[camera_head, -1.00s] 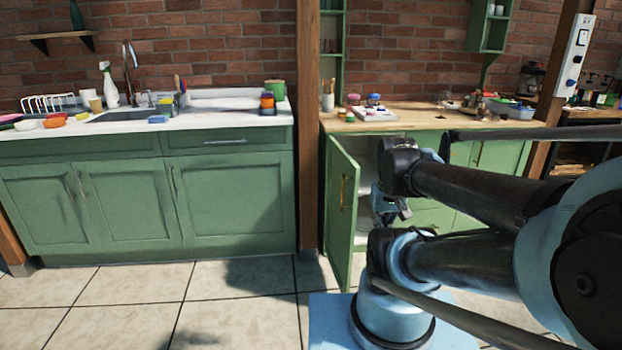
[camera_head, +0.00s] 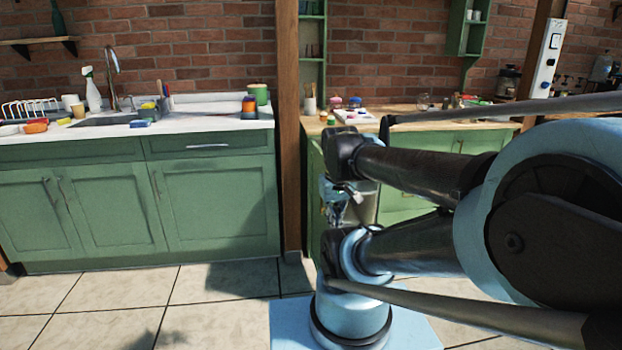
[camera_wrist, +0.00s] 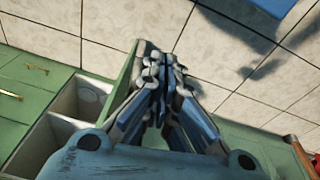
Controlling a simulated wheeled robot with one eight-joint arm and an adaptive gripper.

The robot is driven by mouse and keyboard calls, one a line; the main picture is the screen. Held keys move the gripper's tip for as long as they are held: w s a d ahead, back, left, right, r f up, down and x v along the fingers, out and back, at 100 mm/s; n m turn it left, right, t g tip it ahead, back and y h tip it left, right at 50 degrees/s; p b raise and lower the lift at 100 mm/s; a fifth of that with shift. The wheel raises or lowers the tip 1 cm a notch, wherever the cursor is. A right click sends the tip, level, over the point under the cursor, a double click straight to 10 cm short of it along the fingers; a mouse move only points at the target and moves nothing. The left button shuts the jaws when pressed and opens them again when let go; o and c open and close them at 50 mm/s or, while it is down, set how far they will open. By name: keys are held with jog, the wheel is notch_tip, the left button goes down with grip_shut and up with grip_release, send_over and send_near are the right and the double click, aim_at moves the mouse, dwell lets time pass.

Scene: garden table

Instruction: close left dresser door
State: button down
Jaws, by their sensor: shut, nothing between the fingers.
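The left dresser door (camera_head: 314,185) is a green panel standing open at the dresser's left end, mostly hidden behind my arm in the head view. In the wrist view the door (camera_wrist: 122,83) sticks out from the dresser front, with pale open compartments to its left. My gripper (camera_wrist: 164,72) is shut and empty, close to the door and on its right, outer side in the wrist view. I cannot tell whether it touches the door. In the head view my gripper (camera_head: 338,214) hangs in front of the dresser's left end.
A wooden post (camera_head: 289,130) stands between the dresser and the green sink cabinet (camera_head: 215,200). The dresser's wooden top (camera_head: 400,122) carries jars and small items. The tiled floor (camera_head: 215,295) in front of the sink cabinet is clear.

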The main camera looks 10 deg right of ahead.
jog(key=w+a+r+n+g+h, duration=0.1)
jog(key=w+r+n, duration=0.7)
jog(key=w, duration=0.8)
jog(key=w+a+n+g+h, duration=0.1)
jog(key=w+a+n, duration=0.2)
jog(key=w, duration=0.6)
jog(key=w+a+n+h, duration=0.1)
jog(key=w+a+n, duration=0.25)
jog(key=w, duration=0.55)
jog(key=d+f, duration=0.7)
jog(key=f, duration=0.2)
jog(key=shift+f+n, duration=0.25)
jog(key=shift+n, duration=0.1)
jog(key=shift+s, duration=0.1)
